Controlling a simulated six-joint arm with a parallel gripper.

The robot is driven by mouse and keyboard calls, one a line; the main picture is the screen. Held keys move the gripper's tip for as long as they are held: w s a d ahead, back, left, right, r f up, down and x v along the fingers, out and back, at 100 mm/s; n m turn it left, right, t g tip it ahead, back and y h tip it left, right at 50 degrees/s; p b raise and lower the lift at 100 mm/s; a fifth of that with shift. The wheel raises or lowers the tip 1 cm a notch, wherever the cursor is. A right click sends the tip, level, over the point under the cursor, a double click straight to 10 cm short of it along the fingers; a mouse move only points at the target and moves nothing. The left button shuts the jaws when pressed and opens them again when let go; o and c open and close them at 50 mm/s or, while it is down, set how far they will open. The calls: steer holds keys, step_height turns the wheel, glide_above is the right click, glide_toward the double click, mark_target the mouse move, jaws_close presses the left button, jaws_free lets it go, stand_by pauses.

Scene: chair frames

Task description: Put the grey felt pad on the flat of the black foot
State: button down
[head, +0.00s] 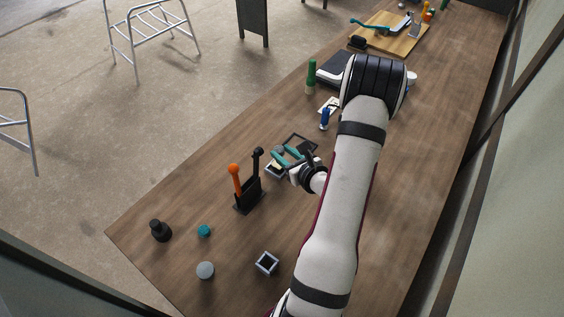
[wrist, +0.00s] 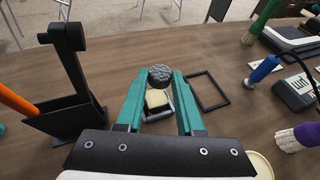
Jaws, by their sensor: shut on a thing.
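My gripper (wrist: 160,80), with teal fingers, is shut on a round, speckled grey piece (wrist: 160,73) that looks like the grey felt pad; its lower side looks dark. It is held above a small square tray (wrist: 168,114) with a cream block inside. In the head view my gripper (head: 286,155) is over the middle of the table, and the held piece is hard to make out there. A black foot-like piece (head: 160,231), a wide round part with a narrower stub, stands at the near left table corner, well away from my gripper.
A black holder (head: 248,196) with orange and black handles stands between my gripper and the black piece. A teal disc (head: 204,231), a light grey disc (head: 205,270) and an empty square tray (head: 267,263) lie nearby. A flat black frame (wrist: 208,90) lies right of the held piece.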

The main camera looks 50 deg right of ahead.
steer(key=f, duration=0.4)
steer(key=shift+w+f, duration=0.15)
steer(key=shift+w, duration=0.1)
steer(key=shift+f, duration=0.15)
steer(key=c, duration=0.6)
jaws_free()
steer(key=shift+o, duration=0.2)
steer(key=shift+r, duration=0.2)
steer(key=v, duration=1.2)
